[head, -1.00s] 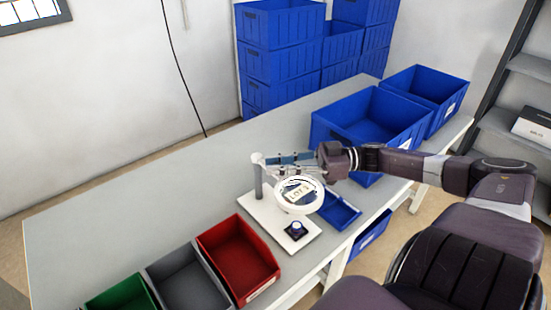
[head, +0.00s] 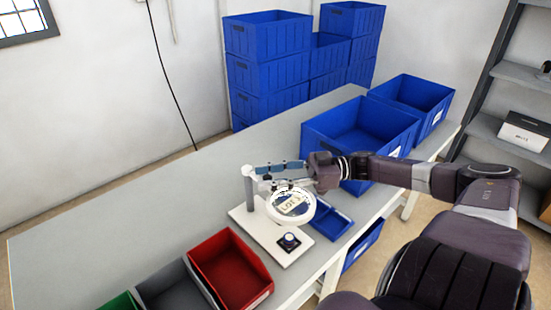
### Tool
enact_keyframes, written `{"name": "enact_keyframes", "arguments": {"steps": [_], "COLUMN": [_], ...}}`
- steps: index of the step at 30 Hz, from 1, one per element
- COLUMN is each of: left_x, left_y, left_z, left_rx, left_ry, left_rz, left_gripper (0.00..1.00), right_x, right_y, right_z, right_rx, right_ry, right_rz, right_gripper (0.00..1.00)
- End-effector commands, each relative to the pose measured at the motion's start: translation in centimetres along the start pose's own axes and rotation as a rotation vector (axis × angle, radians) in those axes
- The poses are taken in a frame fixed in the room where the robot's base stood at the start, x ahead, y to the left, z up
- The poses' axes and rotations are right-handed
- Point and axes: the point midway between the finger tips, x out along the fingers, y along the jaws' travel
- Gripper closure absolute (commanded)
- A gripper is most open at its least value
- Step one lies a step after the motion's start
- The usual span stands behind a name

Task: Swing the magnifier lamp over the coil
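The magnifier lamp is a white ring with a clear lens (head: 312,212) on a short arm from a grey post (head: 249,195), which stands on a white base plate (head: 262,233). A label with the letters "LOT" shows through the lens. A small round part on a dark square, seemingly the coil (head: 289,241), sits on the plate's front part, just below the ring in the picture and not under it. My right gripper (head: 268,174) is at the lamp's arm, behind the ring, its fingers pointing left towards the post. Whether they grip the arm is unclear. My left gripper is out of view.
A small blue tray (head: 337,226) lies right of the plate. Red (head: 232,268), grey (head: 178,290) and green (head: 122,303) bins stand at the front left. Large blue bins (head: 350,150) stand at the back right. The left and back of the table (head: 130,215) are clear.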

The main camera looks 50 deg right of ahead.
Motion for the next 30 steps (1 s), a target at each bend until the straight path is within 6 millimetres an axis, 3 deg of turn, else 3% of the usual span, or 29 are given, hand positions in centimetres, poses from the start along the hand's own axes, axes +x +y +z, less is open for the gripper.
{"name": "enact_keyframes", "arguments": {"steps": [5,12,18,23,30], "left_x": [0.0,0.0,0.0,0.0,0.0], "left_y": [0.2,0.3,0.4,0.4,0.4], "left_z": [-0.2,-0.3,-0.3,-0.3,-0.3], "left_rx": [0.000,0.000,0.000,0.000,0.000], "left_ry": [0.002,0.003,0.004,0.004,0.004], "left_rz": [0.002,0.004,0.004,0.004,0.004], "left_gripper": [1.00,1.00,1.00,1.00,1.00], "right_x": [-2.1,-7.2,-10.5,-11.6,-11.8], "right_y": [0.1,0.1,0.2,0.1,0.1], "right_z": [0.2,0.2,0.0,0.0,0.0], "right_rx": [0.003,0.002,-0.001,-0.001,0.000], "right_ry": [-0.006,-0.005,-0.001,-0.001,0.000], "right_rz": [0.003,0.003,0.002,0.000,-0.001], "right_gripper": [0.66,0.66,0.66,0.66,0.66]}}
